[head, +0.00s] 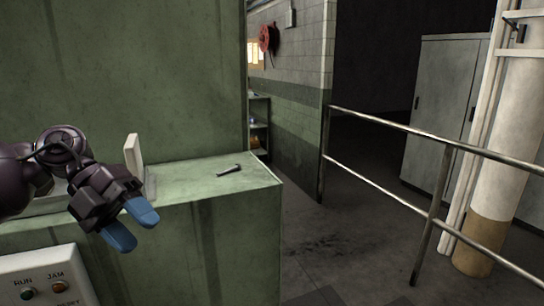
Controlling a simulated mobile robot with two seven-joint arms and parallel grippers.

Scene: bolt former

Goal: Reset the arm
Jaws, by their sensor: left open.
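My left arm comes in from the left edge of the head view. Its gripper (131,228) has two blue fingertips and is open, with nothing between them. It hangs in front of the green machine (215,235), above and to the right of the control panel. A small dark bolt (229,170) lies on the machine's flat ledge, to the right of the gripper and apart from it. My right gripper does not show.
A pale upright plate (134,157) stands on the ledge behind the gripper. A metal railing (432,215), grey cabinets (441,110) and a pillar (505,150) stand right. The floor between is clear.

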